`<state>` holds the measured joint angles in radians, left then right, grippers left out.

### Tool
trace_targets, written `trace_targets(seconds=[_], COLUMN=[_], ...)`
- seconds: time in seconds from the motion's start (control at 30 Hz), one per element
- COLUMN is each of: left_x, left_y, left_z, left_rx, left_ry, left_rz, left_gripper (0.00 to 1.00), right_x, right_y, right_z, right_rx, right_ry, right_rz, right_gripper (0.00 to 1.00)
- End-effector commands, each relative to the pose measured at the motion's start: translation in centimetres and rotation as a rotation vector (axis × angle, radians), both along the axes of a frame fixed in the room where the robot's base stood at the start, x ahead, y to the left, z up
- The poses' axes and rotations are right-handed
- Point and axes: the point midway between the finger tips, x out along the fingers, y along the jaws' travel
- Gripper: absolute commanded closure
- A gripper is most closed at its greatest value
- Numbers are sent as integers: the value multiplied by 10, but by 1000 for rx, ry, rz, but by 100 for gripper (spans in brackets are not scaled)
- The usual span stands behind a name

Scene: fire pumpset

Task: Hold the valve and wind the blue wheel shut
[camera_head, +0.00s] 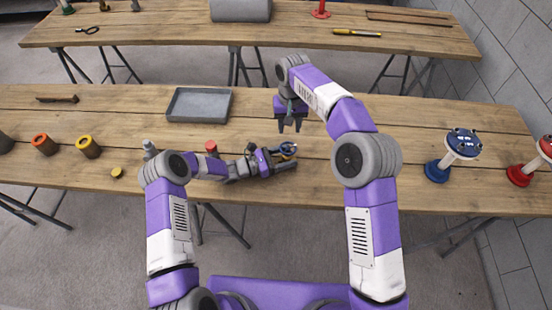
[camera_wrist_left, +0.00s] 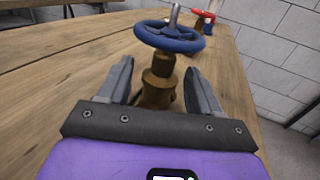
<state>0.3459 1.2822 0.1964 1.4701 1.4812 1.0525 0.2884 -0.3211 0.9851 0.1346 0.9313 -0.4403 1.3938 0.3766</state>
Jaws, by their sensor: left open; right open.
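The valve stands on the near table, with a brown-brass body (camera_wrist_left: 158,82) and a blue wheel (camera_wrist_left: 170,38) on top. The blue wheel also shows in the head view (camera_head: 288,148), beside my left gripper. My left gripper (camera_head: 284,161) is open and low over the table, its fingers pointing right. In the left wrist view its fingers (camera_wrist_left: 158,72) lie either side of the valve body, below the wheel; contact is unclear. My right gripper (camera_head: 291,125) is open and empty, pointing down, behind the wheel and apart from it. The valve's foot is hidden.
A grey tray (camera_head: 199,118) lies behind my left arm. Orange (camera_head: 44,145) and yellow (camera_head: 88,147) cylinders stand at the left. A blue-topped stand (camera_head: 437,170) and a red-based one (camera_head: 519,176) are at the right. The table between the right gripper and the blue-topped stand looks clear.

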Motion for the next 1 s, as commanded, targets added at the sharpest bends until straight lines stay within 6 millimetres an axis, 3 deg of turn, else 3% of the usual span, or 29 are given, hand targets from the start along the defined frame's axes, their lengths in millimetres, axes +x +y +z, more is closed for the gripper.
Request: trace_targets(seconds=[0.37, 0.8, 1.0], left_x=[3, 3, 3], left_y=[-7, -7, -7], left_z=[0, 0, 0], left_rx=[0, 0, 0], left_ry=[0, 0, 0], left_rz=[1, 0, 0], left_gripper=[36, 100, 100], right_x=[0, 0, 0], right_y=[0, 0, 0], right_z=[0, 0, 0], right_rx=[0, 0, 0], right_ry=[0, 0, 0], right_rz=[0, 0, 0], right_gripper=[57, 57, 57])
